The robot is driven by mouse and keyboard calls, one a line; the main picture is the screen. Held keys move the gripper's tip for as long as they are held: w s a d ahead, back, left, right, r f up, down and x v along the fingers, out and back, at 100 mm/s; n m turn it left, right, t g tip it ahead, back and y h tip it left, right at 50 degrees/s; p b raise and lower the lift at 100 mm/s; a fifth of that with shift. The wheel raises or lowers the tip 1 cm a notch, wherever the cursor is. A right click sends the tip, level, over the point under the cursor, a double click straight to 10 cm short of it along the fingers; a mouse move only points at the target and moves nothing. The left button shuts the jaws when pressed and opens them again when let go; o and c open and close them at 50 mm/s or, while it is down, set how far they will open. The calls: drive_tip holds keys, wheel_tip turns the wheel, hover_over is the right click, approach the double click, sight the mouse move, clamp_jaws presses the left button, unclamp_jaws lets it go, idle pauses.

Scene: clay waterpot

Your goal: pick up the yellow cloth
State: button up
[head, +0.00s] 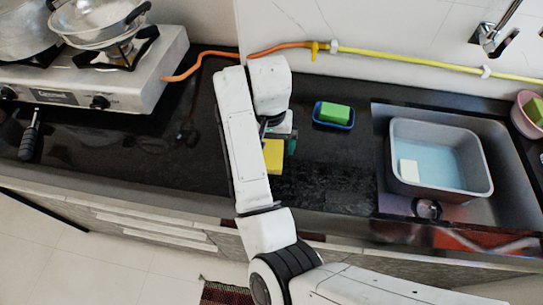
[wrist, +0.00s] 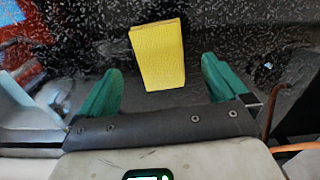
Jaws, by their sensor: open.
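The yellow cloth (head: 273,156) lies on the black counter, partly hidden by my arm in the head view. In the wrist view the yellow cloth (wrist: 158,55) is a flat, block-like rectangle ahead of my gripper, roughly centred between the fingers. My gripper (wrist: 160,88) is open, with its two green fingers apart on either side of the cloth's near end. Nothing is held. In the head view my gripper (head: 283,142) is mostly hidden behind my arm, just above the cloth. Whether the fingers touch the cloth cannot be told.
A green sponge in a blue dish (head: 333,122) stands right of my gripper. Further right is a sink with a grey tub (head: 398,185) of water. A gas stove (head: 150,80) with pans stands at the left. An orange hose (head: 205,56) runs along the back wall.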

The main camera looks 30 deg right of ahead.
wheel_tip(320, 180, down, 5)
idle(0.3)
drive_tip(key=shift+c, duration=0.2)
drive_tip(key=c, duration=1.1)
